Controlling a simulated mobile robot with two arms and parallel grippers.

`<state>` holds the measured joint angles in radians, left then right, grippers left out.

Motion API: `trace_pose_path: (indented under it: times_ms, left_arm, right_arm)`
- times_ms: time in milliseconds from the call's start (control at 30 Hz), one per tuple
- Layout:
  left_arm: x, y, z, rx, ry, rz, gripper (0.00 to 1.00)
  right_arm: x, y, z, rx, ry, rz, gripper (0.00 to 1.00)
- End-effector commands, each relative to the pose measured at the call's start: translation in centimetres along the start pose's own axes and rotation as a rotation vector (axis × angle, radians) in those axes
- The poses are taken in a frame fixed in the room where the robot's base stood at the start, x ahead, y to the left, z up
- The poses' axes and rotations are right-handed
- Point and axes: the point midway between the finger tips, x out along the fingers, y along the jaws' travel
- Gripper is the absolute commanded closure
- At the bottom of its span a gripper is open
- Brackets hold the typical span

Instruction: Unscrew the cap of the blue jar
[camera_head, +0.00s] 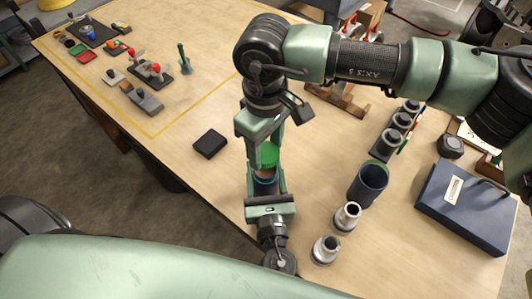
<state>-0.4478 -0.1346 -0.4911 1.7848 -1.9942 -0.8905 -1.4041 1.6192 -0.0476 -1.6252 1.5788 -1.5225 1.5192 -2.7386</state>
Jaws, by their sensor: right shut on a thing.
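My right gripper (265,148) comes down from above and is shut on a green cap (269,154). The blue jar (265,180) is directly below the cap, mostly hidden, with a dark blue edge showing. My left gripper (266,182) comes up from the bottom of the view, with one finger on each side of the jar, and looks shut on it. A thin tan band shows between cap and jar; I cannot tell whether they still touch.
A black block (210,143) lies to the left. A dark blue cup (368,183) and two metal cylinders (347,216) (326,249) stand to the right. A blue case (465,205) is at the far right. Small tools fill the table's far left. The table's front edge is close.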

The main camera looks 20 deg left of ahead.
Motion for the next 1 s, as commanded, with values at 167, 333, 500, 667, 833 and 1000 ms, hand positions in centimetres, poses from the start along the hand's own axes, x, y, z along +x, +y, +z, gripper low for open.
trace_pose_path:
  times_ms: [167,333,500,667,833,1000]
  left_arm:
    - [0.0,0.0,0.0,0.0,-0.001,0.001,1.0]
    - [0.0,0.0,0.0,0.0,0.0,0.0,0.2]
    - [0.0,0.0,0.0,0.0,0.0,0.0,0.2]
    - [-0.2,0.0,-0.1,0.0,0.0,0.0,0.2]
    - [-2.2,0.0,-0.4,0.001,0.002,-0.001,0.2]
    - [-5.8,0.0,-0.5,0.001,0.003,-0.001,0.2]
  right_arm:
    - [-0.3,0.0,0.0,0.0,-0.001,0.0,0.98]
    - [-0.3,0.0,0.0,0.0,0.0,0.0,0.98]
    - [-0.2,0.0,0.0,0.0,0.0,0.0,0.98]
    - [-0.1,0.0,0.0,0.0,0.0,0.0,0.98]
    - [0.7,0.0,0.0,0.0,0.0,0.0,0.98]
    - [1.9,0.0,0.0,0.0,0.0,0.0,0.98]
